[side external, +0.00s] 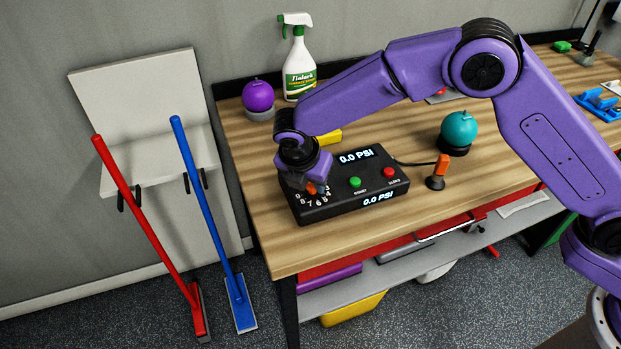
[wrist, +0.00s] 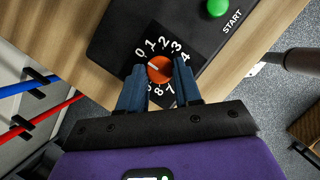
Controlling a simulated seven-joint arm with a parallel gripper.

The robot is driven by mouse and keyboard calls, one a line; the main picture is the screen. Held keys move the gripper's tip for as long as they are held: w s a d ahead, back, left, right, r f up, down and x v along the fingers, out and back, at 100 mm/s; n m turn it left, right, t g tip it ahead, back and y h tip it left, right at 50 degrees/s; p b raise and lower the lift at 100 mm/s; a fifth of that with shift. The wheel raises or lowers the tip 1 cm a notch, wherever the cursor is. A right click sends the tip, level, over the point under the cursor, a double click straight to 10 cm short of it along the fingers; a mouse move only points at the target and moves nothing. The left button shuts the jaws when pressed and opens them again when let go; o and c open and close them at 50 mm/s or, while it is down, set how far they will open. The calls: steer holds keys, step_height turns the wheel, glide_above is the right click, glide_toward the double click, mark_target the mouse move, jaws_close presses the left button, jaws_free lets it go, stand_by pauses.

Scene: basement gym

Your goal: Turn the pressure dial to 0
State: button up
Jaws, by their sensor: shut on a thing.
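The pressure dial is an orange knob (wrist: 160,69) on a black plate ringed with white numbers. In the wrist view, a pale mark on the knob points up and left, roughly toward the 0. My gripper (wrist: 159,79) has its two blue fingers on either side of the knob, shut on it, and hides some of the numbers. In the side view my gripper (side external: 315,187) reaches down over the left end of the black control box (side external: 345,203).
The box has a green START button (side external: 355,182) and a red button (side external: 389,171). A cable runs to an orange-handled device (side external: 438,172) on the right. A teal ball (side external: 459,129), purple ball (side external: 258,96) and spray bottle (side external: 299,70) stand farther back on the wooden bench.

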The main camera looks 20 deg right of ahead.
stand_by(0.5)
steer(key=o, duration=1)
steer(key=shift+o, duration=0.2)
steer(key=v, duration=1.7)
steer(key=shift+r, duration=0.2)
steer(key=shift+s+d, duration=0.1)
steer(key=shift+s, duration=0.05)
steer(key=s+d+f+m+g+y, duration=0.1)
steer(key=s+d+f+m, duration=0.1)
steer(key=s+d+m, duration=0.5)
steer(key=s+d+f+m+g+y, duration=0.2)
steer(key=s+d+m, duration=0.5)
steer(key=s+d, duration=1.3)
steer(key=d, duration=0.6)
steer(key=shift+s+d+y, duration=0.15)
steer(key=shift+s+y, duration=0.1)
steer(key=shift+y, duration=0.05)
